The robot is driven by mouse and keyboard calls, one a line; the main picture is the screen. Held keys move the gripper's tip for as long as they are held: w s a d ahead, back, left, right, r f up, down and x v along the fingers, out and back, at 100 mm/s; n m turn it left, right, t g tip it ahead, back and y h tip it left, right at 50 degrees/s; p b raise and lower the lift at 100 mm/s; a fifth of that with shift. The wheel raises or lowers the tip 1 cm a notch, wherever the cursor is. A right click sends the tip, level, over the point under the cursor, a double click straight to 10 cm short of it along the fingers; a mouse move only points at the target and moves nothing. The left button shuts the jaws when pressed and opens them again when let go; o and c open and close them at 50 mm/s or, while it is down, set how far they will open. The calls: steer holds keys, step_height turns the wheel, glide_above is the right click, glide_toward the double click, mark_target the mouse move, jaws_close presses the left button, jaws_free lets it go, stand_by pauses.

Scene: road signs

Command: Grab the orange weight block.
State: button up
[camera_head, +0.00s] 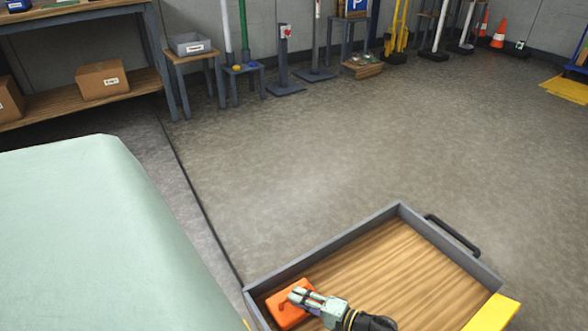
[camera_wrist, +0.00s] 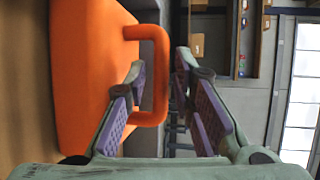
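The orange weight block (camera_head: 287,312) lies in the left corner of a wooden-floored tray (camera_head: 400,255) with grey walls. In the wrist view the block (camera_wrist: 85,80) fills the left side, and its orange loop handle (camera_wrist: 159,85) sticks out to the right. My gripper (camera_head: 296,296) is over the block in the head view and partly covers it. In the wrist view my gripper (camera_wrist: 161,64) is open, with the bar of the handle between its purple-padded fingers. The left finger overlaps the handle's opening; I cannot tell whether either finger touches it.
Grey tray walls stand close to the block, and a black handle (camera_head: 453,235) is on the tray's far wall. A pale green surface (camera_head: 85,230) is at the left. The floor (camera_head: 330,150) beyond is clear, up to shelves, stools and posts along the back wall.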

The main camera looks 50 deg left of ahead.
steer(key=shift+x, duration=0.85)
steer(key=shift+c, duration=0.2)
jaws_close()
steer(key=shift+r, duration=0.1)
